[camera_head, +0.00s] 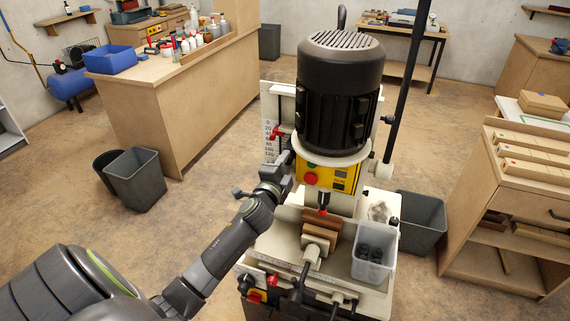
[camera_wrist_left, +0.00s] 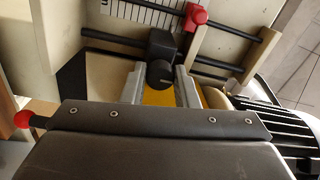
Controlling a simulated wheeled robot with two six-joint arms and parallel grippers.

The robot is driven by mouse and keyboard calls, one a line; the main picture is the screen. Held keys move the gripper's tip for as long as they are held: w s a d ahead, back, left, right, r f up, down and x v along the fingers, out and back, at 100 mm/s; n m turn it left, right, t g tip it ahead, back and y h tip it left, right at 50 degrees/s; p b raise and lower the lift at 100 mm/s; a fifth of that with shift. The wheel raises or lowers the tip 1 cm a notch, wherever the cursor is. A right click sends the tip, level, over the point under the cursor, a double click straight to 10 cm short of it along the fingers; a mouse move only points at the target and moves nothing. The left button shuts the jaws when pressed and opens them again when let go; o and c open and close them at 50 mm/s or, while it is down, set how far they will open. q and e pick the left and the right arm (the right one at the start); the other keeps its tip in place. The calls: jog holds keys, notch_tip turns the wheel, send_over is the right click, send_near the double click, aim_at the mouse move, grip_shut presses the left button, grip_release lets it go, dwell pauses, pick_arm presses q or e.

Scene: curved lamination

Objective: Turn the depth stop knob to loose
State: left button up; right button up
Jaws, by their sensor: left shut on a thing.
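The black depth stop knob (camera_wrist_left: 159,73) sits on a black block (camera_wrist_left: 162,44) on a dark rod beside the scale, in the left wrist view. My left gripper (camera_wrist_left: 160,84) has its two grey fingers on either side of the knob, shut on it. In the head view my left gripper (camera_head: 284,164) is at the left side of the machine head, just below the red pointer (camera_head: 277,133). It hides the knob there. I cannot tell the knob's turn setting. My right gripper is not in view.
The machine's black motor (camera_head: 340,90) and yellow control panel (camera_head: 330,176) are close to the right of my gripper. A white scale (camera_head: 269,140) stands behind it. A clear bin with dark parts (camera_head: 372,262) stands on the machine table. Open floor lies to the left.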

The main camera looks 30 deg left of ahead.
pick_arm(q)
jog(key=o, duration=0.7)
jog(key=shift+r, duration=0.1)
jog(key=b+v, duration=0.3)
jog(key=v, duration=1.4)
jog(key=shift+s, duration=0.25)
jog(key=shift+f, duration=0.2)
